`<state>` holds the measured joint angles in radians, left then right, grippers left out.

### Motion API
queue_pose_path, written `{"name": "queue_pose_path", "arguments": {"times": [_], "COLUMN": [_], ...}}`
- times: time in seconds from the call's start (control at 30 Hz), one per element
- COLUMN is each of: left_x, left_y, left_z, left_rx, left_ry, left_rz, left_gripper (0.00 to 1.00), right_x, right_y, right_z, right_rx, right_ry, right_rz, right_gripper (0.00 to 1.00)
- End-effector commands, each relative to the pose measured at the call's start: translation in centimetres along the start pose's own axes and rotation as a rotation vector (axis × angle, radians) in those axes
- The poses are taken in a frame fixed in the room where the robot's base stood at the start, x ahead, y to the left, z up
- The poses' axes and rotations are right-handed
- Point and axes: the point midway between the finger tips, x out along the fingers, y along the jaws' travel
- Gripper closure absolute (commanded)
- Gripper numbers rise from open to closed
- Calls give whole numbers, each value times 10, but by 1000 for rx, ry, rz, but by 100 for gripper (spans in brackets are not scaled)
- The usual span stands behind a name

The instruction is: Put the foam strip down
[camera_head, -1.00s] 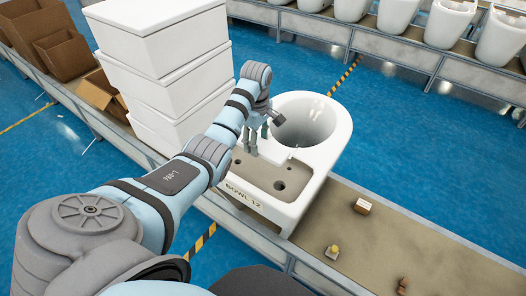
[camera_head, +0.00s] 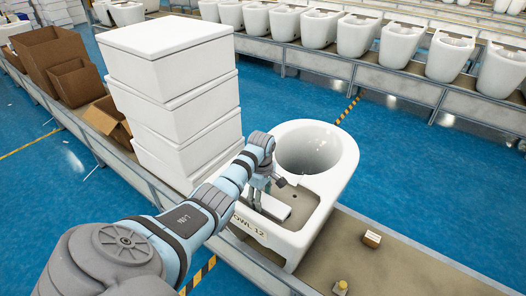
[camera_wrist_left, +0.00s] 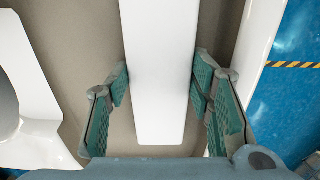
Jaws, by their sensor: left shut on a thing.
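The foam strip is a long white bar; in the head view (camera_head: 273,207) it is over the recessed grey deck at the near end of the white toilet bowl (camera_head: 338,190). In the left wrist view the foam strip (camera_wrist_left: 162,75) runs lengthwise between the green-padded fingers. My left gripper (camera_head: 258,198) is shut on it; the fingers also show in the wrist view (camera_wrist_left: 161,85). I cannot tell whether the strip touches the deck beneath. My right gripper is out of view.
The bowl stands on a conveyor (camera_head: 400,270). A tall stack of white boxes (camera_head: 180,100) is close behind the left arm. A small box (camera_head: 372,239) and a small yellow-topped item (camera_head: 341,287) lie on the belt to the right. Open cartons (camera_head: 75,80) are at left.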

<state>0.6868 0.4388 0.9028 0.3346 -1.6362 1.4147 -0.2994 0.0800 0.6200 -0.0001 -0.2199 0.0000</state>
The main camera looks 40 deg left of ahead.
Motion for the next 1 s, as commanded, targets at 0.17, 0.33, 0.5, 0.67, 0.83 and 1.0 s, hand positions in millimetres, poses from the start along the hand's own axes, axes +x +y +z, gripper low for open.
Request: {"name": "queue_pose_path", "arguments": {"times": [0.17, 0.33, 0.5, 0.67, 0.83, 1.0], "left_x": [0, 1, 1, -8, -48, -95], "left_y": [0, 1, 1, 1, 2, 2], "left_z": [0, 0, 0, 0, 0, 0], "left_rx": [1, 1, 1, 1, 2, 1], "left_ry": [0, 0, 0, 1, 2, 1], "left_rz": [0, 1, 1, 2, 6, 6], "left_gripper": [79, 44, 44, 44, 44, 44], "right_x": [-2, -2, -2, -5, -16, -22], "right_y": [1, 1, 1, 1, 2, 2], "right_z": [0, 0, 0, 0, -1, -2], "right_rx": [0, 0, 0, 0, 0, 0], "right_ry": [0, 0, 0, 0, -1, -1], "right_rz": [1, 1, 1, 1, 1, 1], "right_gripper": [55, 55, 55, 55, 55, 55]}}
